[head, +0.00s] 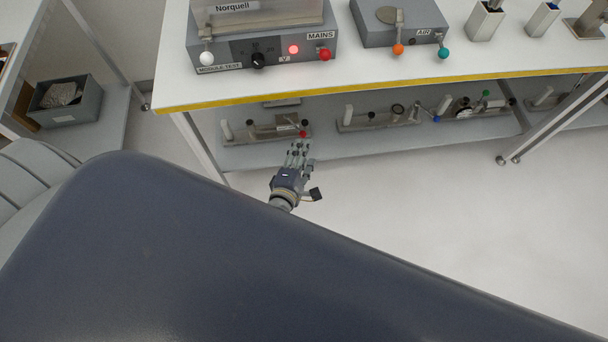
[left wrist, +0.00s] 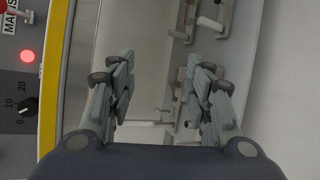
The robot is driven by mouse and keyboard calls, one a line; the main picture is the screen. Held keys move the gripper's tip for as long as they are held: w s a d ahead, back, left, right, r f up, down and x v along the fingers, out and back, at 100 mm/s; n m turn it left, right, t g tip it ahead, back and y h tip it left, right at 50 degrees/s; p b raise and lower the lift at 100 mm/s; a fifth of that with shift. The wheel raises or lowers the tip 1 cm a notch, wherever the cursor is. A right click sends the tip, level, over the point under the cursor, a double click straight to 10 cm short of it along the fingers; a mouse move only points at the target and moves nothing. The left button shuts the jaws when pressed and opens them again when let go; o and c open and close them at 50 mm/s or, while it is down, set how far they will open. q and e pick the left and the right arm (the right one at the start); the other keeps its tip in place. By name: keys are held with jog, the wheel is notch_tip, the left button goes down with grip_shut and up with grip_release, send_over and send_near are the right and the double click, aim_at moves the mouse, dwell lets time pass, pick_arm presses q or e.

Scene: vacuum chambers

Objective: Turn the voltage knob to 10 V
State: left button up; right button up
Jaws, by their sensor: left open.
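The voltage knob (head: 258,60) is a small black knob on the front of a grey box labelled MAINS and MODULE TEST. It also shows at the left edge of the left wrist view (left wrist: 28,106), with scale marks 0, 10 and 20 beside it. I cannot clearly read which mark it points to. My left gripper (head: 298,152) is open and empty, in front of the table's edge and lower in the picture than the knob, apart from it. Its two fingers also show in the left wrist view (left wrist: 160,92). My right gripper is not in view.
A lit red lamp (head: 293,49), a red-tipped MAINS lever (head: 325,54) and a white-knobbed lever (head: 206,58) flank the knob. An AIR box (head: 375,32) stands to the right. The table has a yellow front edge (head: 400,88). A lower shelf (head: 350,150) holds several fittings.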

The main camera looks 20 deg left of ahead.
pick_arm(q)
jog(key=s+d+f+m+g+h+p, duration=0.1)
jog(key=s+d+f+m+g, duration=0.1)
jog(key=s+f+m, duration=0.2)
notch_tip(320, 180, down, 2)
jog(key=shift+s+f+m+h, duration=0.15)
jog(key=shift+f+m+h, duration=0.15)
jog(key=shift+m, duration=0.5)
